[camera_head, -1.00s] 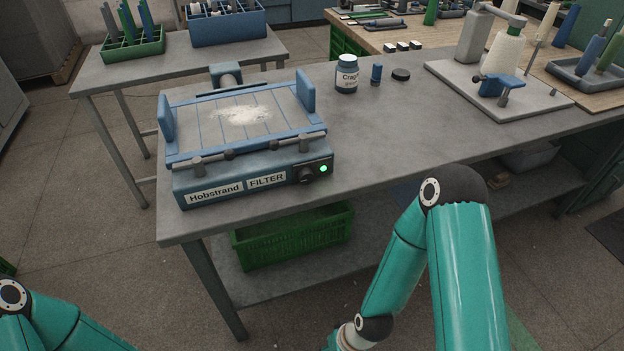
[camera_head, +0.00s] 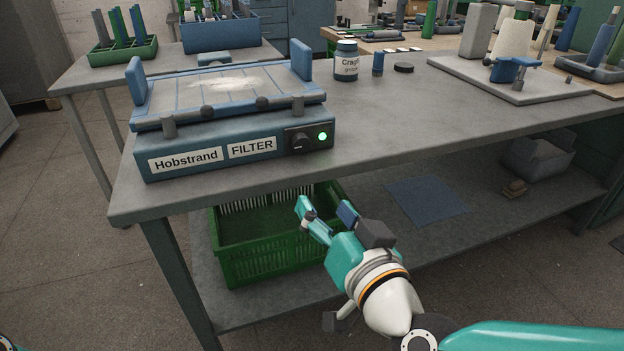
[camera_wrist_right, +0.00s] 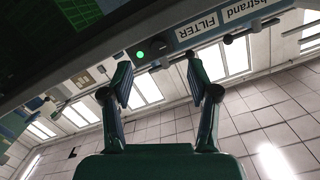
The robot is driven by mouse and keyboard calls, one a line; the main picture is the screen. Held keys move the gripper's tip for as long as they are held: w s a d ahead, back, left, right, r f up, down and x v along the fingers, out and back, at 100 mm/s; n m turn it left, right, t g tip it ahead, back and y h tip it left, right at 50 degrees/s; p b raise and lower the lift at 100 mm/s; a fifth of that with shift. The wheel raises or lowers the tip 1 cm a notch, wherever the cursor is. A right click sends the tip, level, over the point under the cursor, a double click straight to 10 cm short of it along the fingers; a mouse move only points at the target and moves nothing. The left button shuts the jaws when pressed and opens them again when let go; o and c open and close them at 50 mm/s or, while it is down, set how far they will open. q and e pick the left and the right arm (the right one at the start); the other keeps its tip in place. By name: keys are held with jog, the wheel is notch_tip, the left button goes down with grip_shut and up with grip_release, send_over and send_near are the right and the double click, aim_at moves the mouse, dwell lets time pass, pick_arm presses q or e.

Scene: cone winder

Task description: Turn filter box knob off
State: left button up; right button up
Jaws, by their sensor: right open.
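The blue filter box (camera_head: 235,145) stands at the left front of the grey workbench. Its black knob (camera_head: 301,142) is on the right of the front panel, beside a lit green light (camera_head: 322,136). The right gripper (camera_head: 322,208) is open and empty, below the bench top's front edge and in front of the green crate, under the knob side of the box. In the right wrist view the open fingers (camera_wrist_right: 160,85) frame the panel with the green light (camera_wrist_right: 140,54); the knob there is dark and hard to make out. Only a sliver of my left arm shows, without its gripper.
A green crate (camera_head: 290,262) sits on the lower shelf behind the right gripper. A labelled jar (camera_head: 346,62), a small blue bottle (camera_head: 378,64) and a black puck (camera_head: 403,68) stand right of the box. The bench top (camera_head: 430,125) in front is clear.

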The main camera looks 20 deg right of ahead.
jog(key=s+d+r+t+b, duration=0.1)
jog(key=s+r, duration=0.1)
jog(key=m+p, duration=0.1)
jog(key=p, duration=0.5)
send_near(303, 146)
jog(key=shift+h, duration=0.3)
jog(key=w, duration=0.3)
jog(key=w+b, duration=0.1)
jog(key=w, duration=0.5)
jog(key=shift+a+f+b, duration=0.1)
jog(key=shift+a+b, duration=0.2)
jog(key=shift+a, duration=0.05)
pick_arm(q)
notch_tip(303, 146, up, 2)
jog(key=shift+r, duration=0.15)
